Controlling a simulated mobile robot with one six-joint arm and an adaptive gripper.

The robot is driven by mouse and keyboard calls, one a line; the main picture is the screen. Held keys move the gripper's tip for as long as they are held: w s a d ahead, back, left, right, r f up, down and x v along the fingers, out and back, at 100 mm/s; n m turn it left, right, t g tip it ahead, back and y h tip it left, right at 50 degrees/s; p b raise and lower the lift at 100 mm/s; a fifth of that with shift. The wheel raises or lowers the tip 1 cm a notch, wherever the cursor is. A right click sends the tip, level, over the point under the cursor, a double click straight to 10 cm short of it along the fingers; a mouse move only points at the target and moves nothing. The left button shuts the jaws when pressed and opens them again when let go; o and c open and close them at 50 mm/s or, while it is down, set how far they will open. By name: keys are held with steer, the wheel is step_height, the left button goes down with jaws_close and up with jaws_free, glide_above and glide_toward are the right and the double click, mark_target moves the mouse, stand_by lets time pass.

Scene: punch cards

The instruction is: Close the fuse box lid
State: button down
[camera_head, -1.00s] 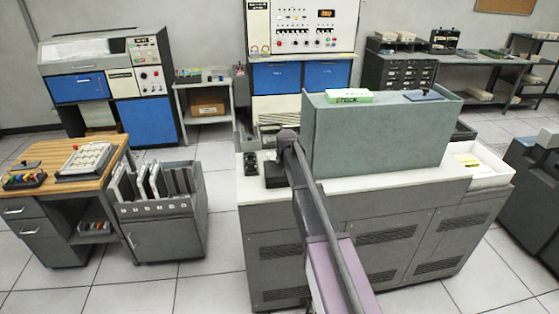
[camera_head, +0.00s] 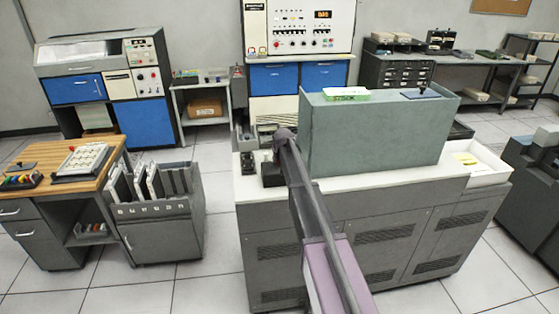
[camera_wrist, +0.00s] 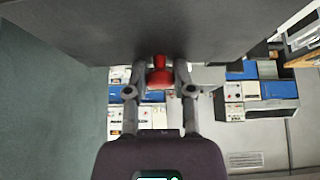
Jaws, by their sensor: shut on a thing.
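In the wrist view, a dark grey panel (camera_wrist: 130,28) fills the top of the picture; it looks like the fuse box lid. A red knob (camera_wrist: 160,78) sticks out from its lower edge. My gripper (camera_wrist: 160,66) is shut on the red knob, with one finger on each side of it. In the head view my arm reaches to the left end of the white counter (camera_head: 390,183), beside the grey-green cabinet (camera_head: 375,138). There my gripper and the knob are hidden behind my arm, and I cannot clearly make out the fuse box.
The tall grey-green cabinet stands close to the right of my arm and fills the wrist view's left side. Small dark boxes (camera_head: 248,163) sit on the counter's left end.

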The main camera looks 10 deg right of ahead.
steer(key=shift+w, duration=0.1)
steer(key=shift+c, duration=2.2)
jaws_free()
steer(key=shift+w+f, duration=0.1)
steer(key=shift+s, duration=0.2)
